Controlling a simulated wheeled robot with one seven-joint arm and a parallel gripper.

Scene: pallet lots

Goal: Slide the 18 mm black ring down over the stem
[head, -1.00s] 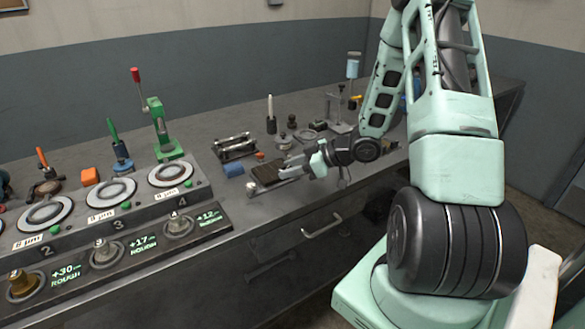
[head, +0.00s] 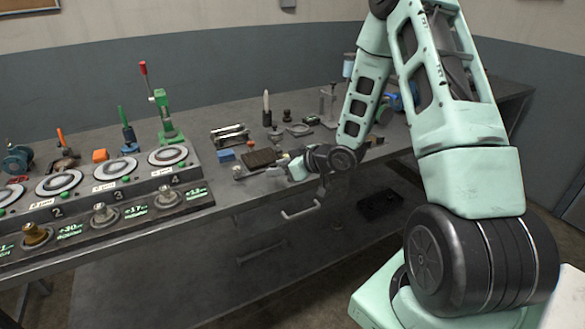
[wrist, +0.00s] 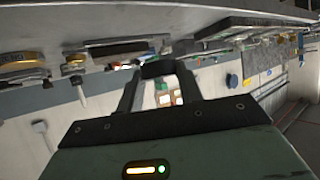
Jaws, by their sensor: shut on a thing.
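My gripper (head: 282,166) is low over the front of the bench, at the right end of a dark ribbed tray (head: 262,158). In the wrist view its two fingers (wrist: 158,80) are closed in on a black ring (wrist: 157,69), which sits between the fingertips. The ring is too small to make out in the head view. A pale pointed upright post with a dark base (head: 266,108) stands behind the tray, apart from my gripper; I cannot tell for certain that it is the stem.
A metal rack (head: 230,134) and a blue block (head: 226,155) are left of the tray. A green lever press (head: 166,115) stands behind the sloped numbered console (head: 110,208). Small fixtures and a clear stand (head: 328,105) are at the back.

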